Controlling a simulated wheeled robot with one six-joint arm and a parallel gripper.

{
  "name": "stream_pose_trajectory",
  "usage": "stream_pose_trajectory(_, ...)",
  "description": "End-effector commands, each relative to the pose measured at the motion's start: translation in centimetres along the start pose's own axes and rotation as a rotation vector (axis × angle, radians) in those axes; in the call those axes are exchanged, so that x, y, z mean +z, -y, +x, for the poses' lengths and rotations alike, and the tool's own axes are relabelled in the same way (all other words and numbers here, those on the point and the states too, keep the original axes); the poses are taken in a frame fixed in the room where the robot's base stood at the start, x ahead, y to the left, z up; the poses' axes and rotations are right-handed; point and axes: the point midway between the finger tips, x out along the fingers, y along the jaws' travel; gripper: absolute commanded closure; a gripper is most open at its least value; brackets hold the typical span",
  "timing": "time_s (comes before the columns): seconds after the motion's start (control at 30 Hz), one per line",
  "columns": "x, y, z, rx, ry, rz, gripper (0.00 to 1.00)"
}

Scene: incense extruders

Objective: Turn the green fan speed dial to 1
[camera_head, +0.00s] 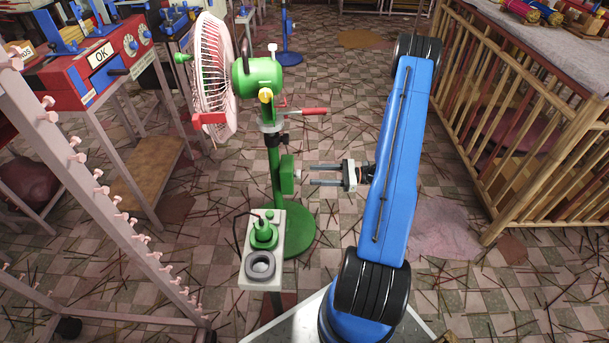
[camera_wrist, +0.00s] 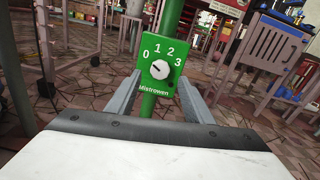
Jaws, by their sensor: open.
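The green control box (camera_wrist: 153,52) is fixed on the fan's green pole and faces me in the wrist view, marked 0, 1, 2 and 3. Its white dial knob (camera_wrist: 159,69) sits below the numbers. The knob's mark seems to slant toward the 0 side, but it is too small to be sure. My gripper (camera_wrist: 160,82) is open, one finger on either side of the knob in this view, with nothing held. In the head view the box (camera_head: 287,175) is seen from the side, and my gripper (camera_head: 312,175) points at it with its fingertips just short of it.
The fan's caged head (camera_head: 213,75) and a red-handled lever (camera_head: 314,111) are above the box. A pale stand (camera_head: 246,270) with a green plug-like piece stands in front of the pole. A pegged rack (camera_head: 85,165) is left; a bamboo-railed table (camera_head: 520,120) is right.

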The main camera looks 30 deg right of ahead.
Motion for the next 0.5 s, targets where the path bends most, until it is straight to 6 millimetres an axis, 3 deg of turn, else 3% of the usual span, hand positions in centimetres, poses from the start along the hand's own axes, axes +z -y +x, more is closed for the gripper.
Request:
stream_pose_trajectory(0.2, 0.0, -0.1, 3.4, 0.002, 0.000, 0.001, 0.53)
stream_pose_trajectory(0.5, 0.0, 0.0, 5.4, 0.001, 0.000, 0.000, 0.53)
